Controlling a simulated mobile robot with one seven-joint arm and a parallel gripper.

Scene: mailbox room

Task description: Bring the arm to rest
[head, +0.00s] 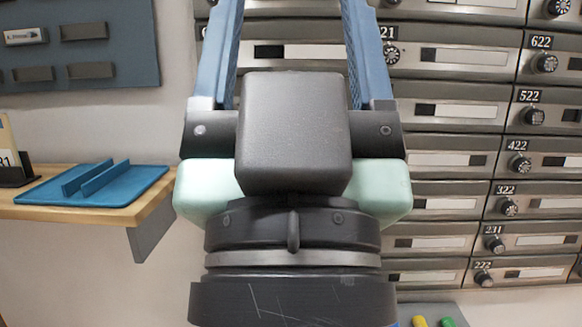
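My gripper (293,20) fills the middle of the head view, raised in front of the mailboxes and pointing up. Its two blue fingers stand wide apart. The mailbox fronts show between them, and I see nothing held there. The fingertips are cut off by the top edge of the view. The dark palm block, pale green sides and black wrist of my arm show below the fingers. The rest of the arm is out of view.
A bank of grey mailboxes (460,113) with dials and number plates covers the right. A wooden shelf (120,213) at left bears a blue tray (125,190) with upright dividers and a calendar (8,150). A blue-grey board (120,40) hangs above. Yellow (420,321) and green (447,322) items show at bottom right.

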